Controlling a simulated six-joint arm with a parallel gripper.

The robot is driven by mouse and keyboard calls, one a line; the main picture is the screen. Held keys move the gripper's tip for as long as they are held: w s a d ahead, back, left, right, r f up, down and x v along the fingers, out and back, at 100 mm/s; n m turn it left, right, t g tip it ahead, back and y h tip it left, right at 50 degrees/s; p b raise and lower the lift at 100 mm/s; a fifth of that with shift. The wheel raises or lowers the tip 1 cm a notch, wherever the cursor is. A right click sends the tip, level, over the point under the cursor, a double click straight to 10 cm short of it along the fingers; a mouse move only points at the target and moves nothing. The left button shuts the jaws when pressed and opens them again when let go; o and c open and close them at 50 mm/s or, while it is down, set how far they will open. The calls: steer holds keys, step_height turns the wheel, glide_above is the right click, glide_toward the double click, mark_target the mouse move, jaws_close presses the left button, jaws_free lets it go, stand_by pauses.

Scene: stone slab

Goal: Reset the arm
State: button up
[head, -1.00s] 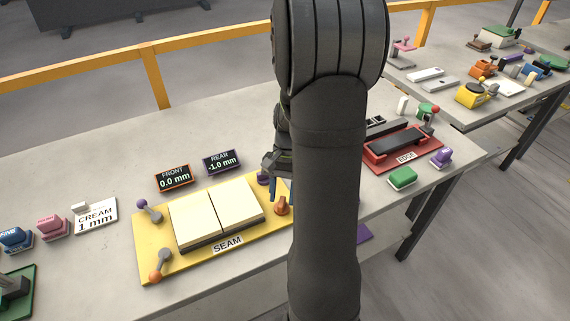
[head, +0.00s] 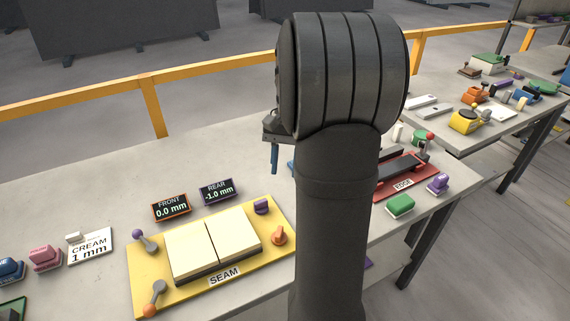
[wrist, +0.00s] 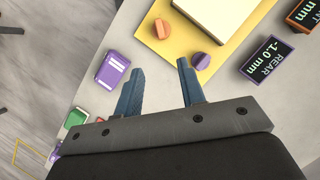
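My gripper shows in the wrist view (wrist: 160,88) with its two blue fingers apart and nothing between them. In the head view one blue finger (head: 275,158) hangs above the slab, behind and right of the REAR display; my arm hides most of the gripper there. The yellow SEAM board (head: 143,278) holds two cream tiles (head: 213,243) side by side. On its right side are a purple knob (head: 262,207) and an orange knob (head: 279,236). The gripper is apart from both knobs.
The FRONT display (head: 171,207) reads 0.0 mm and the REAR display (head: 217,190) reads -1.0 mm. A CREAM 1 mm card (head: 91,247) and pink block (head: 45,257) are at left. A red EDGE fixture (head: 405,180) and green block (head: 400,205) are at right.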

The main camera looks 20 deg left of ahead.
mark_target(279, 230)
stand_by(0.3)
steer(key=x, duration=1.7)
steer(key=shift+s+f, duration=0.15)
steer(key=shift+f, duration=0.05)
